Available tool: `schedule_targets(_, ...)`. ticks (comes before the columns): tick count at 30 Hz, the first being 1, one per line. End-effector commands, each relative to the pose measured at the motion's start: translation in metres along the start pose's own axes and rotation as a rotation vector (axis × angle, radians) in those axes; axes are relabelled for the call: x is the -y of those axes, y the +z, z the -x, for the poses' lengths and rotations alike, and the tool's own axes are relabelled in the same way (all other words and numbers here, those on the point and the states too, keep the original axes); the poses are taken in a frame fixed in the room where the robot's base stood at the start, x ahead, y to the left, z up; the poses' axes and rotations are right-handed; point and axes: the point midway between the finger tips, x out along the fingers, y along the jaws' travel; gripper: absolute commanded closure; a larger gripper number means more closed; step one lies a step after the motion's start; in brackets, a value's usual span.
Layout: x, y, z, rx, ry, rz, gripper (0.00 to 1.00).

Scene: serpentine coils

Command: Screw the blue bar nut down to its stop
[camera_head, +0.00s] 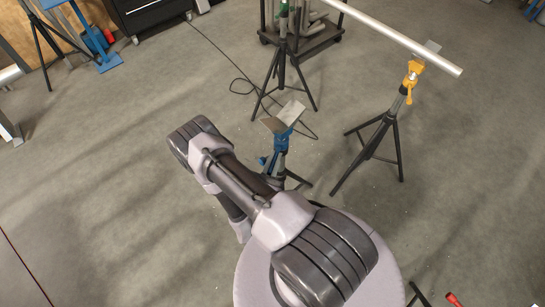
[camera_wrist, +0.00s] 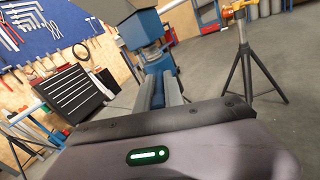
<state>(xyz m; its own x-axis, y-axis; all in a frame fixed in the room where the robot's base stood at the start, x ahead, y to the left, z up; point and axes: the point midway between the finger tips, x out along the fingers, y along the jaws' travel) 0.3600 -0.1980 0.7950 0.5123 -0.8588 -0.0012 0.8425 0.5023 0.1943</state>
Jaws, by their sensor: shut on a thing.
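The blue-headed stand (camera_head: 281,143) is in the middle of the head view, partly behind my arm, with a grey V-shaped rest on top. A blue bar end, which looks like part of the blue bar nut (camera_head: 262,161), sticks out to its left. In the wrist view the blue stand head (camera_wrist: 141,29) is straight ahead. My gripper (camera_wrist: 159,77) reaches toward the post below it, shut on a blue part that appears to be the bar nut. The fingers hide much of the grip, and the thread and the stop cannot be made out. The gripper is hidden in the head view.
A yellow-headed tripod (camera_head: 413,72) stands to the right, and a green-topped tripod (camera_head: 283,45) stands behind. A long silver pipe (camera_head: 400,38) runs across the top right. A cable lies on the floor near the green-topped tripod.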

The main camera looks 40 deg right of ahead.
Motion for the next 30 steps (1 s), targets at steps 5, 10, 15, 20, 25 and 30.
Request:
schedule_targets(5,0.0013,0.0009,-0.0001,0.002,0.005,0.0,1.0)
schedule_targets(10,0.0011,0.001,-0.0002,0.002,0.005,-0.001,1.0)
schedule_targets(15,0.001,0.001,-0.0003,0.002,0.004,-0.001,0.74)
schedule_targets(20,0.0006,0.0007,-0.0002,0.001,0.005,-0.001,0.66)
schedule_targets(25,0.0002,0.0005,-0.0002,0.001,0.005,-0.001,0.66)
schedule_targets(30,-0.0068,-0.0023,-0.0005,0.014,-0.051,-0.004,0.66)
